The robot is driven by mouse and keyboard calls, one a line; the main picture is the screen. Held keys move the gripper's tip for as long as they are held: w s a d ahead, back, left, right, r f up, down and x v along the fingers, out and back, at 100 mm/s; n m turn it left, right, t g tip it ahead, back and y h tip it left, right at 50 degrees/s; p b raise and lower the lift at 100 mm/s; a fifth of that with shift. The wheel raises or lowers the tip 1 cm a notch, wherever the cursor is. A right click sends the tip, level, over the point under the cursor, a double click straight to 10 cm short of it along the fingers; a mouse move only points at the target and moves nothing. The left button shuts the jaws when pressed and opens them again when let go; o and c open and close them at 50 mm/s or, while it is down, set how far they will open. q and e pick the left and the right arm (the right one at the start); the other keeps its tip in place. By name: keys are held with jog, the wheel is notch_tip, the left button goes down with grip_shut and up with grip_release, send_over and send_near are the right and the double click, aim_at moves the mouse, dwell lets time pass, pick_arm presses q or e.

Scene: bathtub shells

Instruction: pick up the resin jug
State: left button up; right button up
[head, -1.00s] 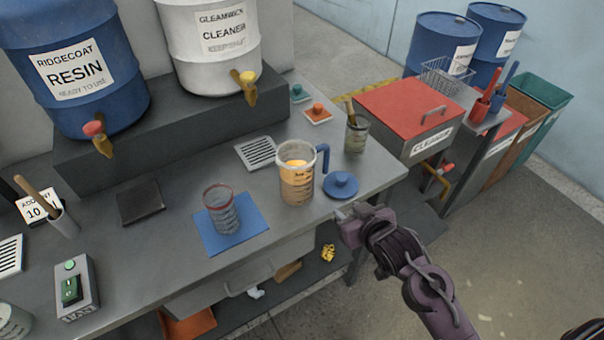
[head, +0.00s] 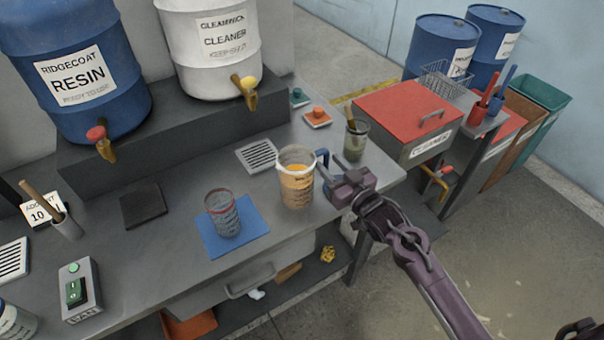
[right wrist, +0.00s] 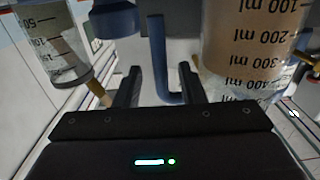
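The resin jug (head: 296,184) is a clear graduated jug of amber liquid with a blue handle on its right side. It stands upright on the grey bench. My right gripper (head: 343,188) is at the jug's handle side, low over the bench. In the right wrist view the jug (right wrist: 255,50) is on the right, with its markings upside down. The blue handle (right wrist: 160,55) reaches down between the two fingers of the right gripper (right wrist: 160,85), which are open with gaps beside it. My left gripper is not in view.
A graduated cup (head: 222,215) stands on a blue mat (head: 255,232) left of the jug. A pot with a brush (head: 356,142) stands behind my gripper. The bench's right edge is near.

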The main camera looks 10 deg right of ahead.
jog(key=shift+x, duration=1.3)
jog(key=shift+s, duration=0.1)
grip_shut()
jog(key=shift+r, duration=0.1)
